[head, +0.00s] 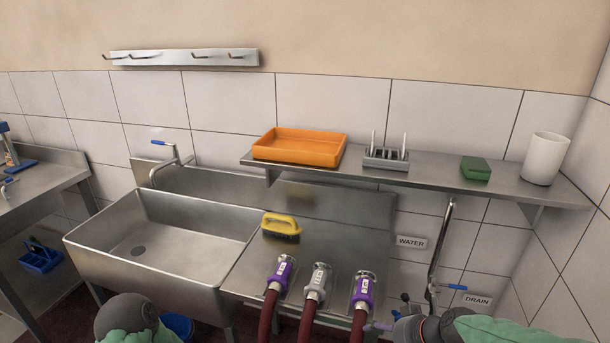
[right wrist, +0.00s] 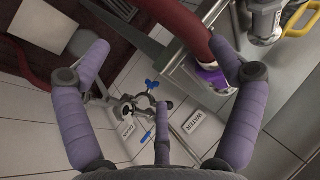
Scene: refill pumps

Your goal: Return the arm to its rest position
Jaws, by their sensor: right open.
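My right gripper (head: 382,326) is at the bottom right of the head view, mostly cut off or hidden behind its wrist. It also shows in the right wrist view (right wrist: 163,62), with its purple fingers spread and nothing between them. A purple-collared hose coupling (head: 362,290) stands at the sink's front edge, left of the right gripper; its collar and dark red hose show behind the right finger in the wrist view (right wrist: 212,76). Only a dark and green part of my left arm (head: 130,317) shows at the bottom left; its gripper is out of view.
Another purple coupling (head: 281,273) and a grey one (head: 318,281) stand beside it. A yellow-handled brush (head: 281,226) lies on the drainboard. A shelf (head: 500,183) holds an orange tray (head: 299,146), a rack, a green sponge and a white cup. A vertical pipe (head: 438,250) stands right of the sink.

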